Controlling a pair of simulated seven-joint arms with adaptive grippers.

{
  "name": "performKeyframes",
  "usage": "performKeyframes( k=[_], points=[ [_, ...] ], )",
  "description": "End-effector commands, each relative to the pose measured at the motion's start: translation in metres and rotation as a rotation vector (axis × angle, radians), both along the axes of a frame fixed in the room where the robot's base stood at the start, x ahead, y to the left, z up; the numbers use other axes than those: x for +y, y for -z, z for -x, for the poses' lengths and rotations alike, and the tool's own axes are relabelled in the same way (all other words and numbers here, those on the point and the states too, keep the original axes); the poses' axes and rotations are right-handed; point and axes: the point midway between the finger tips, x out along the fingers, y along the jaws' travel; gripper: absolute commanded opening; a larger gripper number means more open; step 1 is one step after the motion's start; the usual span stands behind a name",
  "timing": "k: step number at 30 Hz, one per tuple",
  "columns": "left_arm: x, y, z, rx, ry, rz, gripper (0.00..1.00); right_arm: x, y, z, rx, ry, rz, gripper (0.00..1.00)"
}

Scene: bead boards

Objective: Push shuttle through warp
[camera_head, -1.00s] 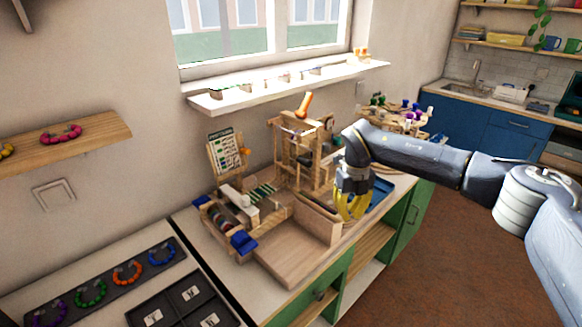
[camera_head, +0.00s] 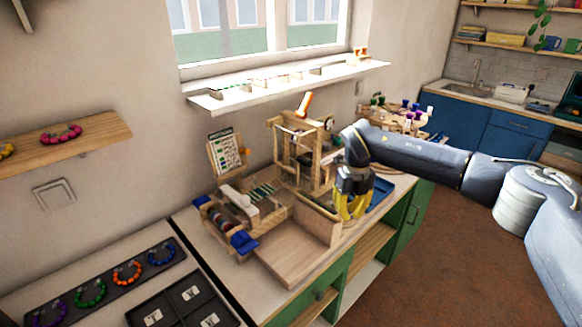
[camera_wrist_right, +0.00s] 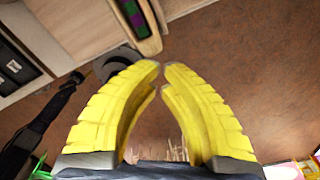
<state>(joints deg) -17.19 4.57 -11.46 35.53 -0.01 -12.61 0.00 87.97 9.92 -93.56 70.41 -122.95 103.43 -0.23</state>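The wooden loom (camera_head: 283,150) stands on the counter under the window, with an orange handle on top and a roller with blue knobs at its front left. Single warp threads are too small to make out. A wooden piece with a purple and green inset, which looks like the shuttle (camera_wrist_right: 137,22), lies beyond my fingertips in the right wrist view. I cannot pick it out in the head view. My right gripper (camera_head: 350,215) points down at the loom's right side. In the right wrist view its yellow fingertips (camera_wrist_right: 162,67) nearly meet, with nothing seen between them. My left gripper is out of view.
A low wooden tray (camera_head: 288,270) sits in front of the loom. A blue tray (camera_head: 384,194) lies behind my right gripper. A pattern card (camera_head: 225,150) stands left of the loom. The floor right of the counter is clear.

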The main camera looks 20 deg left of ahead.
Motion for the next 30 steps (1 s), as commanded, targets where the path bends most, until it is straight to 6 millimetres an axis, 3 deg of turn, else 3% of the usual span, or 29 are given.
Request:
performKeyframes(
  k=[11, 30],
  points=[
    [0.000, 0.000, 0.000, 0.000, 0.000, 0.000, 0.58, 0.000, 0.002, 0.000, 0.000, 0.000, 0.000, 0.00],
    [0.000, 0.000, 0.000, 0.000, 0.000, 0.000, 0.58, 0.000, 0.027, 0.000, 0.000, -0.001, 0.000, 0.00]
  ],
)
